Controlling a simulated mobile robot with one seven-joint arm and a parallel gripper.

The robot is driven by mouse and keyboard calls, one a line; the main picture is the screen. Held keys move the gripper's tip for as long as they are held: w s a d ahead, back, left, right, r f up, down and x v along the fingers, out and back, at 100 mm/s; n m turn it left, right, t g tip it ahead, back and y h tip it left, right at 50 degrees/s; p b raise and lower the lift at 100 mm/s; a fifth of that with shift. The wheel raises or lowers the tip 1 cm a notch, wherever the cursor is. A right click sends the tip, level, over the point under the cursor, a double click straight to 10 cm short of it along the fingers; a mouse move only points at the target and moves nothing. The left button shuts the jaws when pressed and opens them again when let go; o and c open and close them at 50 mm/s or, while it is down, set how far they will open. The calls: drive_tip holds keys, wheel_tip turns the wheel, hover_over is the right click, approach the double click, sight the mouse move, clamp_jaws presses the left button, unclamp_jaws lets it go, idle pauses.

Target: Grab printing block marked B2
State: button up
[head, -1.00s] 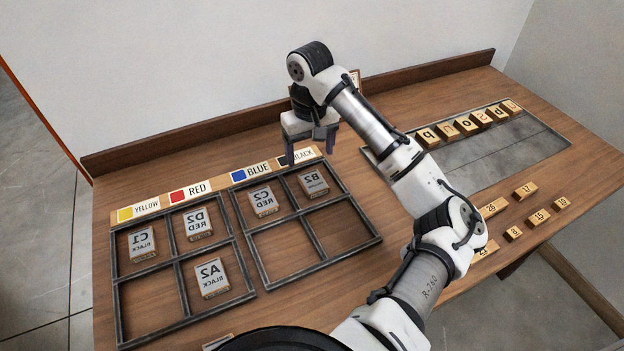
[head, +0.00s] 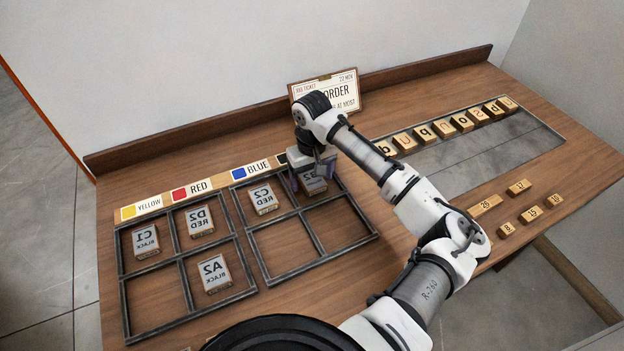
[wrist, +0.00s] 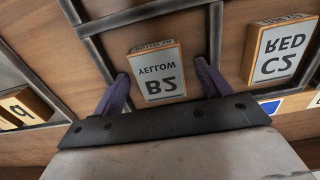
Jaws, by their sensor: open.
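The printing block marked B2 (head: 314,184) lies in the back right compartment of the right-hand tray (head: 267,274). In the wrist view the B2 block (wrist: 157,75) shows a pale face with "YELLOW" above "B2" and wooden sides. My gripper (head: 312,183) is down over this compartment. Its purple fingers are open, one on each side of the block, and the wrist view also shows my gripper (wrist: 163,82) with gaps between fingers and block. The block is partly hidden by my gripper in the head view.
Block C2 (head: 263,199) sits in the compartment to the left. D2 (head: 199,221), C1 (head: 145,241) and A2 (head: 214,273) lie in the left tray. Letter blocks (head: 462,122) line the back right, numbered blocks (head: 531,214) the front right. An order sign (head: 340,92) stands behind.

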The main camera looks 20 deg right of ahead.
drive_tip(key=c, duration=1.1)
